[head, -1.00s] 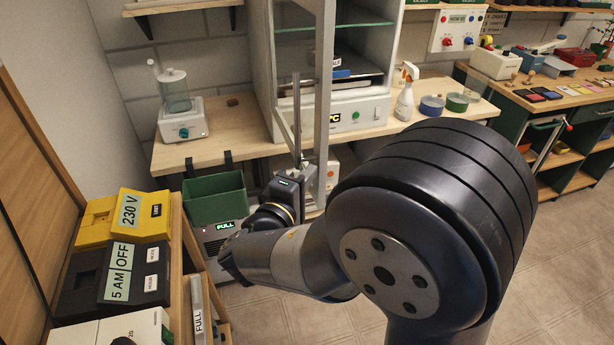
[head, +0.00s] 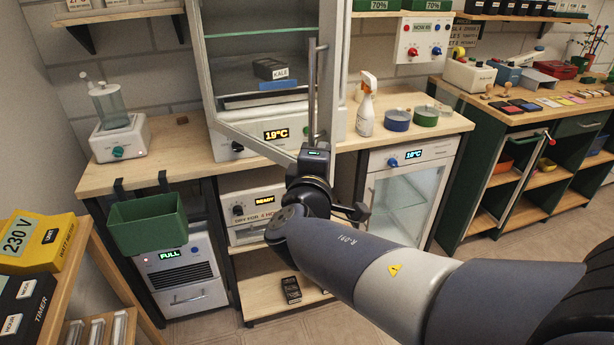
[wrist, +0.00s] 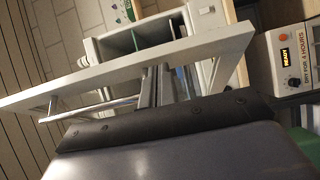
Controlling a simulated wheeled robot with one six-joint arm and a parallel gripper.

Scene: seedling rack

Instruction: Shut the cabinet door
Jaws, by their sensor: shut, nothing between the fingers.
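The cabinet (head: 339,123) is a pale box on the bench, with a kale-labelled item on its inner shelf and a 19°C display. Its framed glass door (head: 262,144) stands ajar, hinged at the left, with its lower free corner sticking out over the bench front. A vertical metal bar handle (head: 312,85) runs along the free side. My gripper (head: 317,139) is shut and empty at the handle's lower end. In the wrist view the fingers (wrist: 158,86) are close to the door frame (wrist: 210,48) and handle (wrist: 95,107); I cannot tell whether they touch.
A spray bottle (head: 366,105) and two round tubs, blue (head: 397,120) and green (head: 425,117), stand right of the cabinet. A glass-vessel device (head: 118,137) stands left. A green bin (head: 148,224) hangs at the bench front. Floor shows at the lower right.

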